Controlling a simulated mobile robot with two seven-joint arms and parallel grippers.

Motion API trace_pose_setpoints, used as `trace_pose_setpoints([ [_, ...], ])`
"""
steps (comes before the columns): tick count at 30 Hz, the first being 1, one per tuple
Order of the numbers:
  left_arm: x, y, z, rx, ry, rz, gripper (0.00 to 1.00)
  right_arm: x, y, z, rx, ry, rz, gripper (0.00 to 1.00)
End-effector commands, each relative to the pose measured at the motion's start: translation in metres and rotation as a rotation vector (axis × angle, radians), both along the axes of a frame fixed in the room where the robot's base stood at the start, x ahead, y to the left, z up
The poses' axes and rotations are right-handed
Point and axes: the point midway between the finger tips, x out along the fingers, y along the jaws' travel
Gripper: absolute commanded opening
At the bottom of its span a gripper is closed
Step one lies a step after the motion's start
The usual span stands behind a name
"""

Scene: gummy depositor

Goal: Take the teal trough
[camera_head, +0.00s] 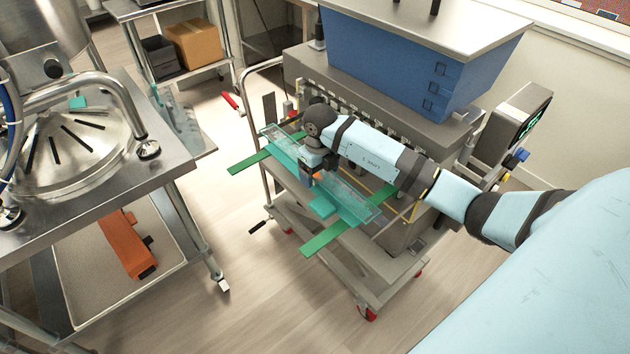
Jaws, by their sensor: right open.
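The teal trough (351,208) is a long, see-through tray in the middle of the view. It lies slantwise in front of the gummy depositor, across two green bars (322,240). A solid teal tab (322,207) shows at its near side. My right arm reaches in from the right over the trough. My right gripper (311,178) points down at the middle of the trough and is open. The wrist hides part of the trough, and I cannot tell whether the fingers touch it. My left gripper is not in view.
The depositor has a blue hopper (410,68) and stands on a wheeled cart with red casters. A steel table (100,205) with a round metal vessel stands at left. A rack with a cardboard box (193,44) is behind. Open floor (255,285) lies between table and cart.

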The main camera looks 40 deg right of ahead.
Motion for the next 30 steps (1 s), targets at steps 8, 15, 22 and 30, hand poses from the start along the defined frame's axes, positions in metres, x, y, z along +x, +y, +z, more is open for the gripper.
trace_pose_setpoints([
  [8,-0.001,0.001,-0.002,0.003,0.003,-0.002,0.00,0.001,-0.001,-0.017,-0.001,-0.002,-0.001,0.79],
  [15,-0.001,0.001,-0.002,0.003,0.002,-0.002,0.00,0.001,0.000,-0.017,-0.001,-0.001,-0.001,0.54],
  [22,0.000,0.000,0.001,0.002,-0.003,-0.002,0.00,0.001,0.000,-0.016,-0.001,-0.002,-0.001,0.36],
  [30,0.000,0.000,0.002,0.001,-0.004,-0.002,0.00,0.001,-0.001,-0.005,-0.001,-0.003,-0.001,0.36],
])
